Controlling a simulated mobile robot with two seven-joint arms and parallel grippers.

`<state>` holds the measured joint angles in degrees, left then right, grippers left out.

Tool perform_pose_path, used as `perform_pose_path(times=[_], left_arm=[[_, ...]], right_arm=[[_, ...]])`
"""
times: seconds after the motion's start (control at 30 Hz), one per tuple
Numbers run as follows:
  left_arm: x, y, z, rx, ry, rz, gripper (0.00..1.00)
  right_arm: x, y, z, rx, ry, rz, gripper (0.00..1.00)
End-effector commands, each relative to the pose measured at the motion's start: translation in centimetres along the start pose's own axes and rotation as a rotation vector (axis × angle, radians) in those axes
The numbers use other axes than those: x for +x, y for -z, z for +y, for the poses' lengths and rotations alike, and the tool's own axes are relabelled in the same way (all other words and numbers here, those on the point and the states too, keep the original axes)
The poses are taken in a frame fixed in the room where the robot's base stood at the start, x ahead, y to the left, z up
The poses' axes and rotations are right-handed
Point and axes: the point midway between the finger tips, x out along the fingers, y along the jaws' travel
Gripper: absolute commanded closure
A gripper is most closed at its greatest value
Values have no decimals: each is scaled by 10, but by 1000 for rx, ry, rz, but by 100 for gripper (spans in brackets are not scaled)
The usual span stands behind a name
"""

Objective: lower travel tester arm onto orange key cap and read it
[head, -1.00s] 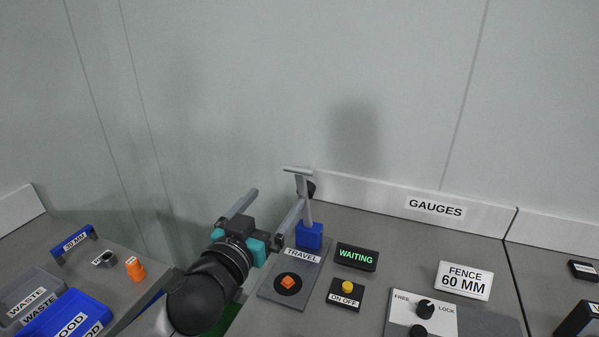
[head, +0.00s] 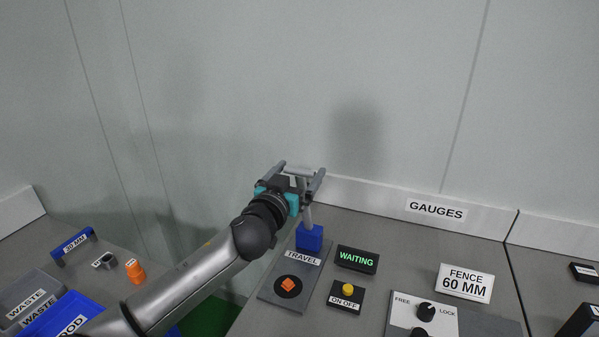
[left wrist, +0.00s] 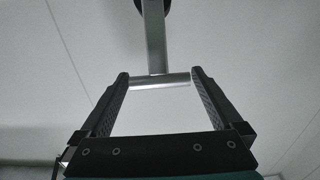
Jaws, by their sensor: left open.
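The travel tester has a grey base plate (head: 268,293), a blue block (head: 309,238) and a raised grey arm (head: 308,213) with a crossbar handle at its top. The orange key cap (head: 288,284) sits on the black round spot of the plate, uncovered. My left gripper (head: 303,169) is open at the raised handle. In the left wrist view the handle bar (left wrist: 160,81) lies between the open fingers (left wrist: 160,85), and its stem runs up out of view. I cannot tell whether either finger touches the bar. My right gripper is not in view.
A display (head: 356,259) reads WAITING, with a yellow ON OFF button (head: 348,289) below it. A FREE/LOCK panel (head: 404,311) and a FENCE 60 MM sign (head: 465,282) stand to the right. A pale GAUGES back rail (head: 380,195) runs behind. An orange piece (head: 135,269) stands on the left table.

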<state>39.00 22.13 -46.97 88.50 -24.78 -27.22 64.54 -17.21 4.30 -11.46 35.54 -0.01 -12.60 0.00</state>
Motion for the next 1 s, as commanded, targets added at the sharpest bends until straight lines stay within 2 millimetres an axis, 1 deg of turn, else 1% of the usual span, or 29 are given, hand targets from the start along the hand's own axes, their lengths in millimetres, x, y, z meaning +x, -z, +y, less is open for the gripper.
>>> perform_pose_path(times=[0.13, 0.4, 0.43, 1.0], left_arm=[[5, 0, 0, 0, -1, 0, 0], [6, 0, 0, 0, -1, 0, 0], [6, 0, 0, 0, -1, 0, 1], [6, 0, 0, 0, -1, -1, 65]], right_arm=[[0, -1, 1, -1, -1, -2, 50], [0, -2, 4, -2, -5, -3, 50], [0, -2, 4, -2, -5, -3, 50], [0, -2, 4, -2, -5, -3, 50]])
